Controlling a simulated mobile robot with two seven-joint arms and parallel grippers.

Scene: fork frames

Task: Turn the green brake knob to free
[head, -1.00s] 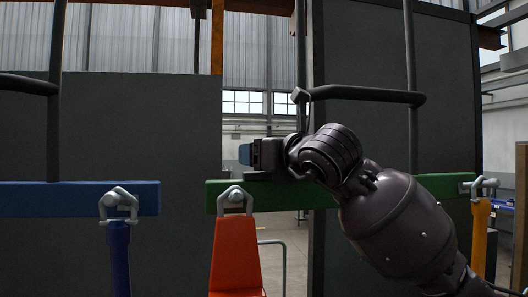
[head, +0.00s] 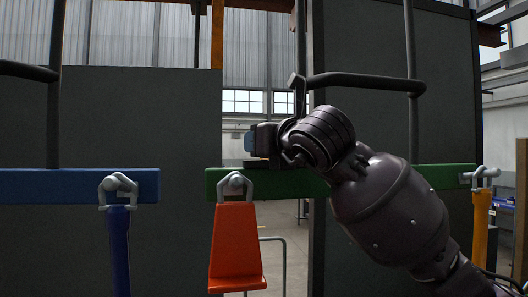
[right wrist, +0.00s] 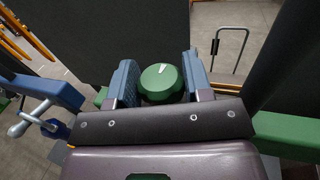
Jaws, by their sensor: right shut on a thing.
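The green brake knob (right wrist: 161,84) shows in the right wrist view, a round cap with a white pointer mark near its far edge, angled slightly left of straight away from me. My right gripper (right wrist: 161,75) has its two blue fingers on either side of the knob and is shut on it. In the head view my right gripper (head: 252,142) is at the green beam (head: 290,183), near its left end, with its blue fingertips showing. The knob is hidden there behind my gripper and wrist. My left gripper is in neither view.
An orange seat-like piece (head: 236,245) hangs from a shackle under the green beam. A blue beam (head: 60,185) with a blue hanger (head: 119,245) is to the left. A dark bent bar (head: 365,80) runs just above my right wrist.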

